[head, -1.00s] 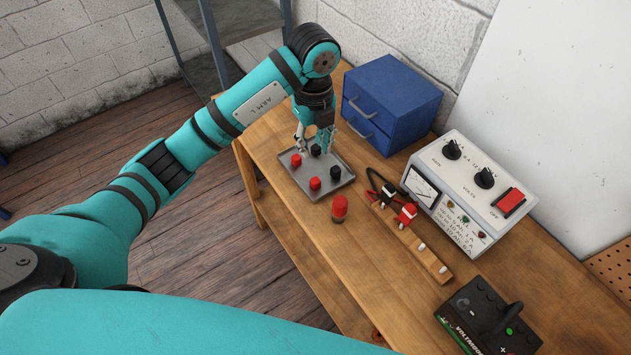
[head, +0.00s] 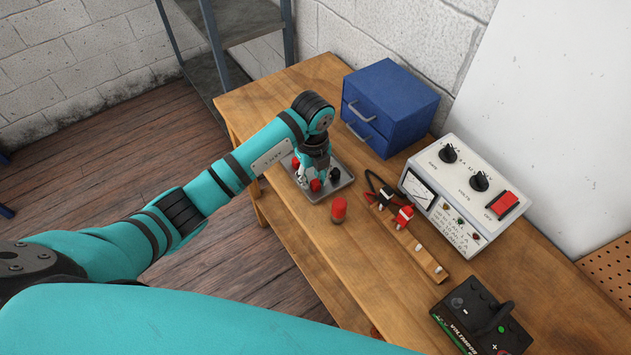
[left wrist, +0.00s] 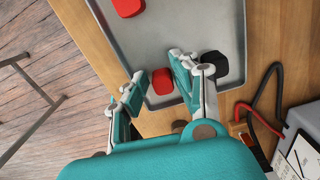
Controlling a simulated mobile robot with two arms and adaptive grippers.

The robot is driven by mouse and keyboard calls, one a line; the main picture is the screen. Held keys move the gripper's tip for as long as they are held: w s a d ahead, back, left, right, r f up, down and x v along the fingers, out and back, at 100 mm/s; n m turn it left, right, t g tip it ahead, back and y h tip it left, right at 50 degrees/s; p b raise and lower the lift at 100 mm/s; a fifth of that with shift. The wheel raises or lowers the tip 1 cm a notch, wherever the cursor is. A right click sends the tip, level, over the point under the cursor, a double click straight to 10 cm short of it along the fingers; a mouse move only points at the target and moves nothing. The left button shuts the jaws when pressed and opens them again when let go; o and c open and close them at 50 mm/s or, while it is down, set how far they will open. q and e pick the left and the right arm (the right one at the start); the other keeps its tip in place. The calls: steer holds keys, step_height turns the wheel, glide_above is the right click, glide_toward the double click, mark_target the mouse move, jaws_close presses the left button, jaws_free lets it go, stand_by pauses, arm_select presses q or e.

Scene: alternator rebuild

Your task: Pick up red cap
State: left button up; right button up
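A red cap (head: 316,185) stands near the front of a grey metal tray (head: 312,197). My left gripper (head: 311,179) is low over the tray at this cap. In the left wrist view the same red cap (left wrist: 162,81) shows between the two spread fingers, nearer the right one, and the left gripper (left wrist: 156,72) is open. I cannot tell whether a finger touches the cap. A second red cap (head: 295,163) sits farther back in the tray; it also shows at the top of the left wrist view (left wrist: 127,7). My right gripper is out of view.
A black cap (head: 335,174) sits in the tray close beside the right finger. A red-topped cylinder (head: 339,210) stands in front of the tray. A blue drawer box (head: 392,105), a meter unit (head: 465,195) and a wooden strip with clips (head: 425,258) are to the right.

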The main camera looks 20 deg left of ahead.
arm_select(q)
steer(key=c, duration=0.4)
steer(key=shift+r, duration=0.1)
